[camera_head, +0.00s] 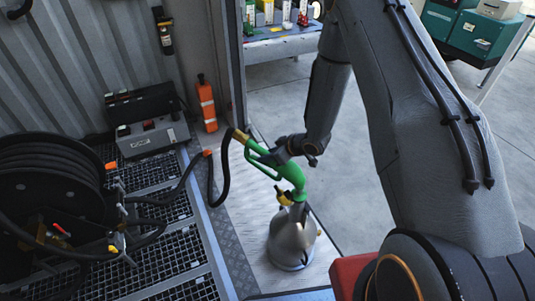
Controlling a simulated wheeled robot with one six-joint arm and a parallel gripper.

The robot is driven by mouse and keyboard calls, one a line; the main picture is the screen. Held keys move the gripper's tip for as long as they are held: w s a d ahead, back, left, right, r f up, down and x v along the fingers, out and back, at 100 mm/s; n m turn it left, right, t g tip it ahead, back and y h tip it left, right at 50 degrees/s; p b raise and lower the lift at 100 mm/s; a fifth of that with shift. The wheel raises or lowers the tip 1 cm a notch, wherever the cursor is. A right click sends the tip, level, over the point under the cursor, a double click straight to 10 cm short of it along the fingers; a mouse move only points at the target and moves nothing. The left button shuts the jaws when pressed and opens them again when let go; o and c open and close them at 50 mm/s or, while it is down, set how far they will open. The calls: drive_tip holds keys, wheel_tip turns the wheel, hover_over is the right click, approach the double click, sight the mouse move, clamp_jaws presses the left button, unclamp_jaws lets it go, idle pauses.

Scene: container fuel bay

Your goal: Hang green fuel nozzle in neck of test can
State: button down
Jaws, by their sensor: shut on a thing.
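The green fuel nozzle (293,177) is in my gripper (274,155), which is shut on it at the grip. Its hose end with a brass fitting (240,137) points up and left. Its front end bends down toward the top of the test can (291,243). The can is a silver, rounded metal vessel standing upright on the light tread plate. A brass part (284,197) shows at the can's top, beside the nozzle. The spout tip is hidden, so I cannot tell how deep it sits in the neck. The fingertips are mostly hidden by the wrist.
A black hose (222,185) loops from the nozzle to the hose reel (50,195) at left. A red object (350,274) is near the can at lower right.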

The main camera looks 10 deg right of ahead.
drive_tip(key=shift+f, duration=0.4)
drive_tip(key=c, duration=1.4)
unclamp_jaws()
drive_tip(key=shift+o, duration=0.2)
drive_tip(key=shift+b+v, duration=0.5)
drive_tip(key=shift+v, duration=3.45)
